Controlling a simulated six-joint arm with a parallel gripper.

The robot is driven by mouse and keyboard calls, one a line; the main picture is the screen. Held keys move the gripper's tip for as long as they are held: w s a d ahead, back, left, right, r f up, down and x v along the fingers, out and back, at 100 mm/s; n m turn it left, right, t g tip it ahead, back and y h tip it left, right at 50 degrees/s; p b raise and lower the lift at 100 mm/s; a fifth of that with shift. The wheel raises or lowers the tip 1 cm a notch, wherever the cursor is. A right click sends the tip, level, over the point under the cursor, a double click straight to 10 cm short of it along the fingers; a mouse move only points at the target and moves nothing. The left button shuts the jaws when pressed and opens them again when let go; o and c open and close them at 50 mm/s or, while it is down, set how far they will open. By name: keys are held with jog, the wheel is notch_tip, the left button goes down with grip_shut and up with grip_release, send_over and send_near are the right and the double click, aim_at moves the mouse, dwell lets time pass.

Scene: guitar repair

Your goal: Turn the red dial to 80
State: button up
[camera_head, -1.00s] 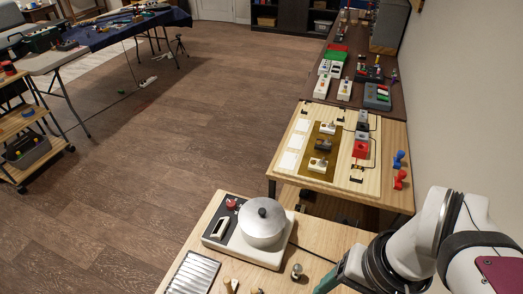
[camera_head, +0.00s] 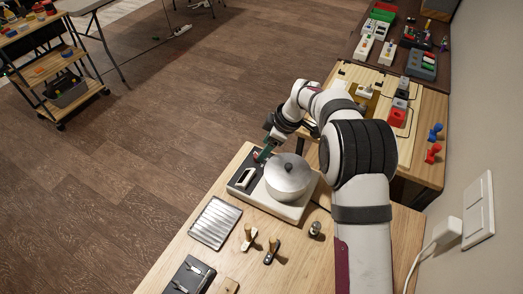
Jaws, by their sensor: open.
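A silver lidded pot (camera_head: 287,175) sits on a white hot plate with a dark control panel (camera_head: 260,196) on the wooden table. The panel has a light rectangular switch or display (camera_head: 245,177). My gripper (camera_head: 262,154), with teal fingers, is at the panel's far end, just left of and behind the pot, pointing down where the red dial is. The dial is almost wholly hidden by the fingers, and its setting cannot be read. My gripper is open; whether its fingers touch the dial cannot be told.
A metal rack (camera_head: 215,222) lies left of the hot plate. Several small handled tools (camera_head: 271,250) and a dark tray (camera_head: 190,277) lie nearer on the table. A second table with a board (camera_head: 432,108) stands behind my arm. A wall with a plugged-in socket (camera_head: 447,231) is at right.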

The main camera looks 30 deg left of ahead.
jog(key=shift+x, duration=2.15)
grip_shut()
